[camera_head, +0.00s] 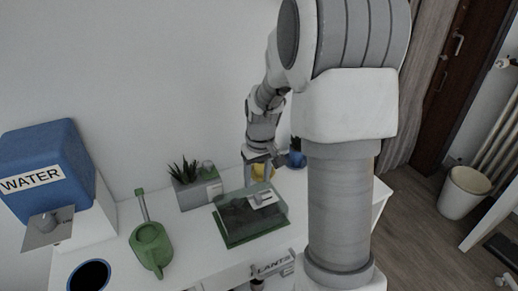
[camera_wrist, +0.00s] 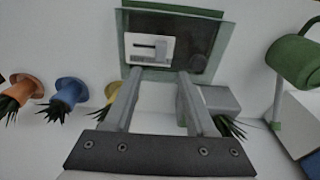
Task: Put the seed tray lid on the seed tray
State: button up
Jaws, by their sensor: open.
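The green seed tray (camera_head: 234,242) stands on the white desk, with dark contents. The clear seed tray lid (camera_head: 233,207) lies over it, with a white vent piece on top; I cannot tell whether its rim is fully seated all round. In the wrist view the lid (camera_wrist: 193,62) and its vent show just beyond my fingers, with the tray's green edge (camera_wrist: 172,9) around it. My gripper (camera_head: 260,174) is at the tray's back edge. In the wrist view my gripper (camera_wrist: 160,75) is open, its two fingers apart with nothing visible gripped between them.
A grey planter (camera_head: 198,190) with a spiky plant stands left of the tray, close to it. A green watering can (camera_head: 150,246) and a blue water dispenser (camera_head: 45,165) are further left. Yellow (camera_head: 262,170) and blue (camera_head: 296,159) pots stand behind and right.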

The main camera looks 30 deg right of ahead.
notch_tip(320, 180, up, 12)
jog(key=s+p, duration=0.1)
jog(key=shift+s, duration=0.2)
jog(key=shift+f, duration=0.1)
jog(key=s+a+r+t, duration=0.1)
jog(key=s+a+r, duration=0.1)
jog(key=s, duration=0.4)
jog(key=s+a+r+t+p, duration=0.1)
jog(key=s+a+r, duration=0.2)
jog(key=s+a, duration=0.2)
jog(key=s+a+r+t+p, duration=0.1)
jog(key=s+a+r+t, duration=0.1)
jog(key=s, duration=0.6)
jog(key=shift+a+r, duration=0.75)
jog(key=shift+a, duration=0.4)
jog(key=shift+d, duration=0.1)
